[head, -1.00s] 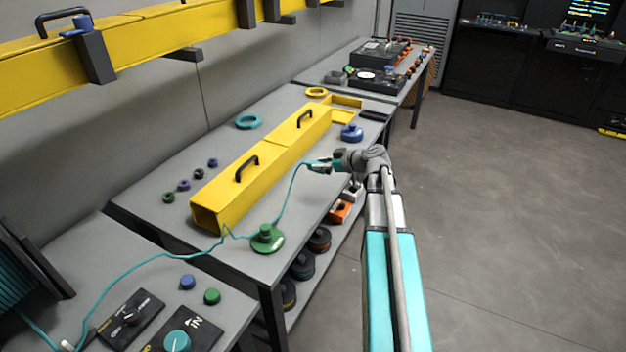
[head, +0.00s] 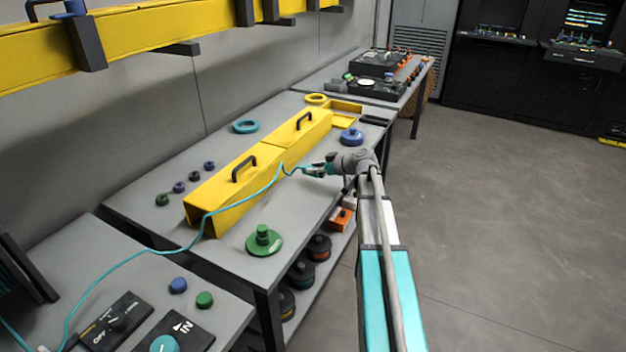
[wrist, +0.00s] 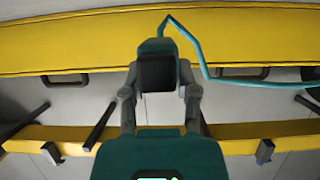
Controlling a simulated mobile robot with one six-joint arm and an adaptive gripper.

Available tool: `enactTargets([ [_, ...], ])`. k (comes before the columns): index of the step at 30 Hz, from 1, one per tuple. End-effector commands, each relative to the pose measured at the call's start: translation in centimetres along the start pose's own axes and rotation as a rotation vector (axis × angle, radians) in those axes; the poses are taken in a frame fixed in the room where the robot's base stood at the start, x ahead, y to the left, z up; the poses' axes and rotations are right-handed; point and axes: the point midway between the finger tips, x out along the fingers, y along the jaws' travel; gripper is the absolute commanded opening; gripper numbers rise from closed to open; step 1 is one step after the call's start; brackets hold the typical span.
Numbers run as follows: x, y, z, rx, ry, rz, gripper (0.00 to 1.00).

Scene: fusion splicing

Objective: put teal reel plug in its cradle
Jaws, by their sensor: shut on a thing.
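My gripper (head: 312,170) is shut on the teal reel plug, above the near side of the table. In the wrist view, my gripper (wrist: 158,78) has its two fingers around a dark block, with the teal plug (wrist: 157,46) showing beyond it. A teal cable (head: 205,226) runs from the plug, across the yellow duct, and down to the lower left. It also loops off to the right in the wrist view (wrist: 203,62). I cannot make out which thing is the plug's cradle.
The yellow duct (head: 232,185) with black handles lies along the table, close to my gripper. A green flanged reel (head: 263,242) and a blue one (head: 351,137) stand on the table. A teal ring (head: 246,126) lies behind the duct. A yellow beam (head: 150,35) runs above.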

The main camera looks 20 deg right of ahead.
Motion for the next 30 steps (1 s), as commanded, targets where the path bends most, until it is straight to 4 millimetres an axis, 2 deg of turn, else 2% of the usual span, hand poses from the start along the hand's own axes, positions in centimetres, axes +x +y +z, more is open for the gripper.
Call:
enactTargets([
  [8, 0.2, 0.1, 0.1, 0.0, 0.0, -0.001, 0.0],
  [14, 1.2, 0.8, 1.1, 0.0, 0.0, -0.001, 0.0],
  [22, 1.9, 0.6, 3.1, 0.0, 0.0, -0.001, 0.0],
  [30, 2.1, 0.6, 3.5, 0.0, 0.0, -0.001, 0.0],
])
